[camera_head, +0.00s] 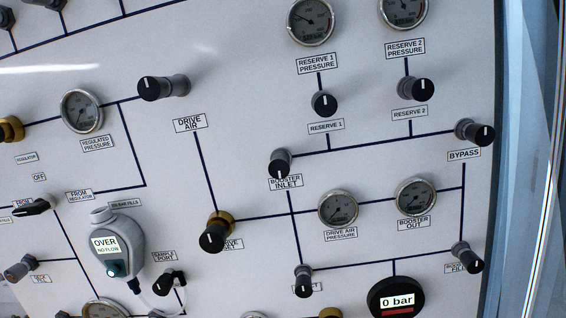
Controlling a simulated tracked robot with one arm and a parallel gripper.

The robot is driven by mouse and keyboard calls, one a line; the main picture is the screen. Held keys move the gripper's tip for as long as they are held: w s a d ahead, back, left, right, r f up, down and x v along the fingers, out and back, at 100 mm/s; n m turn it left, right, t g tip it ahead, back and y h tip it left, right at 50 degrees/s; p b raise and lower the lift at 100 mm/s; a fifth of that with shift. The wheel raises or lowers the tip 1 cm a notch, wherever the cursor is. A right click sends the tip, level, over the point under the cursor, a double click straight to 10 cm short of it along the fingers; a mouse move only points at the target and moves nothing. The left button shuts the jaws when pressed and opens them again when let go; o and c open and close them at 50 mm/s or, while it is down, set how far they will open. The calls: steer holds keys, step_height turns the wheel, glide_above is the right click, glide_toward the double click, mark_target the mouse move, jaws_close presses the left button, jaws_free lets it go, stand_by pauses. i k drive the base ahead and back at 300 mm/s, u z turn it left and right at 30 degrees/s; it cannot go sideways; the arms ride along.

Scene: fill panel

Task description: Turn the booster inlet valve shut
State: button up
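The booster inlet valve (280,164) is a black knob with a white line on its face, left of centre-right on the white panel. Its label, BOOSTER INLET (285,183), sits just below and is partly covered by the knob. The white line on the knob runs roughly up and down in the picture. A pipe line runs from it to the right toward the bypass valve (475,132). My gripper does not show in this view, and nothing is seen touching the knob.
Nearby knobs stick out from the panel: reserve 1 (324,103), reserve 2 (420,89), drive air (163,88) and a brass-based knob (215,233). A grey analyser reading OVER (117,245) hangs lower left. A round display reads 0 bar (397,300). The panel's right edge shows.

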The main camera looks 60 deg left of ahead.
mark_target(278, 168)
steer(key=u, duration=1.05)
